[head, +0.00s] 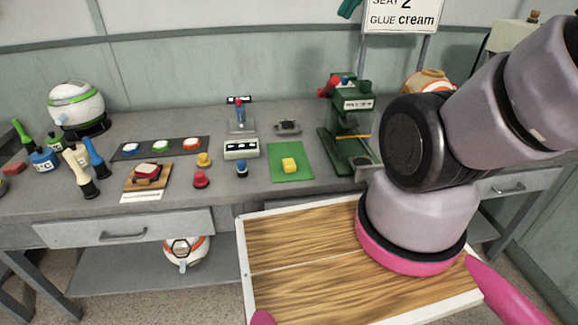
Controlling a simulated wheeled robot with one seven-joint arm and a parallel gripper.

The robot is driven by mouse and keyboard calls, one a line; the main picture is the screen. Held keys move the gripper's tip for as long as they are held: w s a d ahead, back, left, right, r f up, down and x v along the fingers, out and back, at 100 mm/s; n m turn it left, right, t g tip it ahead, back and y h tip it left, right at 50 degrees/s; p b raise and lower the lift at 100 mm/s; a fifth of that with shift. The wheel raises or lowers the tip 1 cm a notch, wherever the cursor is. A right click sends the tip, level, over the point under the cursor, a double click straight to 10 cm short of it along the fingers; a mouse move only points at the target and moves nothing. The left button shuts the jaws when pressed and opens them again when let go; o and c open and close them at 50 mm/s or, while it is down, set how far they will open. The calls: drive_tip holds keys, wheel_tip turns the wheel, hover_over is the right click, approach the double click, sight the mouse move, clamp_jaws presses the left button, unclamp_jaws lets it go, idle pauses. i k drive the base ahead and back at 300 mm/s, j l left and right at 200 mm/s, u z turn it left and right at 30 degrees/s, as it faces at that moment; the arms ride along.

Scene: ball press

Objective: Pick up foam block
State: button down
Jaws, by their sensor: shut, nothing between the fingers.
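My gripper is outside the head view. Only my arm's links show at the right, bending up and out of the picture.
A green press (347,135) stands behind and right of the mat. A dark strip with coloured discs (160,148), red (201,179) and blue (242,168) knobs, and a white switch box (241,149) stand left of it. A wood-topped, white-rimmed tray (300,262) is in front.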

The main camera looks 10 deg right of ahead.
sight(289, 165)
drive_tip(key=j+z, duration=0.2)
drive_tip(key=z, duration=0.7)
drive_tip(key=k+j+z, duration=0.1)
drive_tip(key=j+z, duration=0.2)
drive_tip(key=k+j+z, duration=0.15)
drive_tip(key=j+z, duration=0.15)
drive_tip(key=j, duration=0.15)
drive_tip(key=k+j+z, duration=0.15)
drive_tip(key=j+z, duration=0.15)
drive_tip(key=k+j, duration=0.25)
drive_tip(key=j, duration=0.15)
drive_tip(key=k+j+z, duration=0.1)
drive_tip(key=k+j, duration=0.2)
drive_tip(key=j, duration=0.15)
